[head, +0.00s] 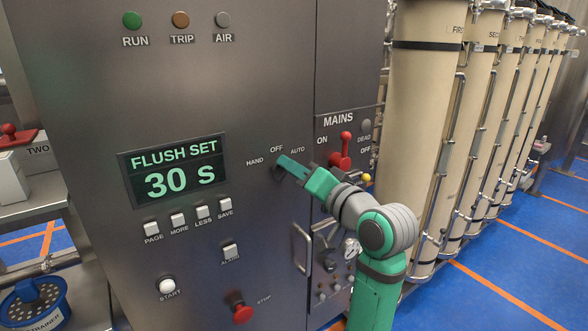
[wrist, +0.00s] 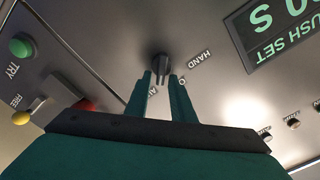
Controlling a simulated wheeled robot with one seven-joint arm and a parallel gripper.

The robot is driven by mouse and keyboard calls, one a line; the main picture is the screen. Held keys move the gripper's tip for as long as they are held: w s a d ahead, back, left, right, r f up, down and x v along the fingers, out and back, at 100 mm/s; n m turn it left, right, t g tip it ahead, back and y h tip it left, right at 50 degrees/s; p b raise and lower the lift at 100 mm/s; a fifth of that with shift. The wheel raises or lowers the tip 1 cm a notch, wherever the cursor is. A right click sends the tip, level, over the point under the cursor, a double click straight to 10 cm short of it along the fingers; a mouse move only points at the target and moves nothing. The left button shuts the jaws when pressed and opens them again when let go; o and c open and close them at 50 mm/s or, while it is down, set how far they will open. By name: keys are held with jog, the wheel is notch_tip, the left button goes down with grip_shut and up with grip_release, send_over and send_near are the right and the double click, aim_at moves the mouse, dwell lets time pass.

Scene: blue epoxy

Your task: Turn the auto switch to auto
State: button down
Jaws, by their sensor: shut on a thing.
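The auto switch is a small dark knob (wrist: 161,65) on the grey cabinet face, with HAND, OFF and AUTO labels around it. In the head view, its labels read HAND at left, OFF at top and AUTO at right, and my gripper mostly hides the knob. My green gripper (head: 283,163) reaches the panel just below these labels. In the wrist view, my gripper (wrist: 161,78) has one finger on each side of the knob and is shut on it. Which label the knob points to cannot be made out.
A red MAINS lever (head: 344,152) stands out from the panel just right of my gripper, with a yellow knob (head: 366,178) below. A flush display (head: 175,170), white buttons and a red stop knob (head: 241,312) are left and below. Tall beige columns (head: 425,120) stand at right.

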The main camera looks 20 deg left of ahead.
jog(key=shift+a+f, duration=0.1)
jog(key=shift+f, duration=0.05)
jog(key=c, duration=1.8)
grip_release()
jog(key=shift+c, duration=0.2)
jog(key=v, duration=1.1)
